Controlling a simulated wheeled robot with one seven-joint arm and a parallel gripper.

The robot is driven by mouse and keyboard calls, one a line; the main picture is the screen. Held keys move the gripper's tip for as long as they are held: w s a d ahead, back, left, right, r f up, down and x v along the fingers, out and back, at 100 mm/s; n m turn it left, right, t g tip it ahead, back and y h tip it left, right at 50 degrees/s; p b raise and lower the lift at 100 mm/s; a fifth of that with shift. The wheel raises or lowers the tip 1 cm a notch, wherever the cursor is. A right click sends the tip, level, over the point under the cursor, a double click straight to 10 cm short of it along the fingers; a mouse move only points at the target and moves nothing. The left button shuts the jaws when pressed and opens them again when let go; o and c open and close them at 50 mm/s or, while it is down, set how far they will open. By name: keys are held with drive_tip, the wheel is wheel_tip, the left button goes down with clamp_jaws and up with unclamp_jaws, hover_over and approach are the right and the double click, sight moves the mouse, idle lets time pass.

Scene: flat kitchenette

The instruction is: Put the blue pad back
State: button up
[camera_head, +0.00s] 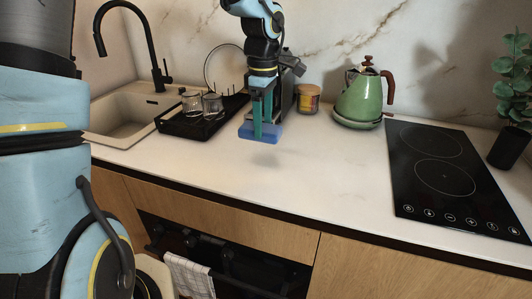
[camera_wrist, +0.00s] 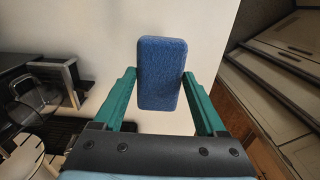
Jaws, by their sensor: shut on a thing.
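The blue pad (camera_head: 261,133) is a small fuzzy block. My gripper (camera_head: 264,122) is shut on it and holds it above the white counter, where a soft shadow shows below. In the wrist view the blue pad (camera_wrist: 162,73) lies between the two green fingers of my gripper (camera_wrist: 160,82). The pad's long side points away from the wrist in that view.
A black drying rack (camera_head: 190,126) with glasses stands left of my gripper, next to the sink (camera_head: 125,128). A lidded jar (camera_head: 308,99), a green kettle (camera_head: 362,100) and a black cooktop (camera_head: 445,165) stand to the right. The counter front (camera_head: 300,180) is clear.

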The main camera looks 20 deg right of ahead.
sight(264, 128)
wheel_tip(264, 128, down, 9)
drive_tip(key=shift+r+p, duration=0.1)
drive_tip(key=shift+p, duration=0.9)
drive_tip(key=o, duration=1.1)
drive_tip(key=shift+o, duration=0.2)
wheel_tip(264, 128, up, 12)
drive_tip(key=shift+b, duration=1.15)
drive_tip(key=s+a+f+m, duration=0.1)
drive_tip(key=a+f+m, duration=0.1)
drive_tip(key=a, duration=0.8)
drive_tip(key=s+a+f+m+t, duration=0.1)
drive_tip(key=a+m, duration=0.4)
drive_tip(key=a, duration=0.5)
drive_tip(key=s+a+f+m, duration=0.1)
drive_tip(key=a+f+m, duration=0.1)
drive_tip(key=a, duration=0.9)
drive_tip(key=shift+s+f+m+t, duration=0.25)
drive_tip(key=shift+f+m+t, duration=0.1)
drive_tip(key=shift+m, duration=0.45)
